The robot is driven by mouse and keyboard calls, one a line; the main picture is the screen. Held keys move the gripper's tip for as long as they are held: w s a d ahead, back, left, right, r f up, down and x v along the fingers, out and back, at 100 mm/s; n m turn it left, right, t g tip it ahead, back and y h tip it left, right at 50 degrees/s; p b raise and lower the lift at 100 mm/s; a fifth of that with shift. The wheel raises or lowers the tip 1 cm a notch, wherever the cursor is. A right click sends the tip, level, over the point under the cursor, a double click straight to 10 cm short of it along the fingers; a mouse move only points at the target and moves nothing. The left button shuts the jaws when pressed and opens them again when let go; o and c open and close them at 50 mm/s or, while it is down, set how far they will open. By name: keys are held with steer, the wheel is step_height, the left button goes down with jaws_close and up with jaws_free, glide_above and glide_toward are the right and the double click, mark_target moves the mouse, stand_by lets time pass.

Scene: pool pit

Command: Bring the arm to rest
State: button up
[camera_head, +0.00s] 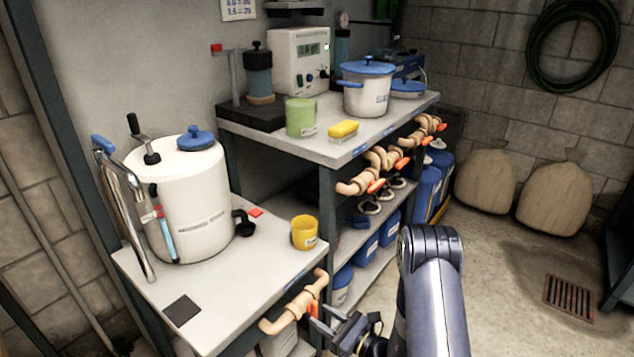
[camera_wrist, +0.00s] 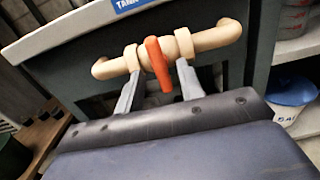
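My gripper (camera_head: 328,320) is at the front of the near bench, low in the head view. In the wrist view its two grey fingers (camera_wrist: 158,76) stand apart on either side of an orange valve handle (camera_wrist: 158,62). Gaps show between the handle and both fingers, so the gripper looks open and holds nothing. The handle sits on a tan pipe (camera_wrist: 215,38), which also shows in the head view (camera_head: 284,318) on the bench's front edge. My arm reaches in from the bottom of the head view and hides part of the floor.
The near bench (camera_head: 235,285) carries a white tank (camera_head: 190,215) and a yellow cup (camera_head: 304,233). Behind it, a higher bench (camera_head: 350,148) has more tan pipes (camera_head: 385,157) with orange handles along its front. Open floor (camera_head: 500,260) lies right of my arm, with a rusty drain grate (camera_head: 569,298).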

steer(key=shift+x, duration=1.05)
steer(key=shift+d+n, duration=0.15)
steer(key=shift+n, duration=0.15)
steer(key=shift+s, duration=0.1)
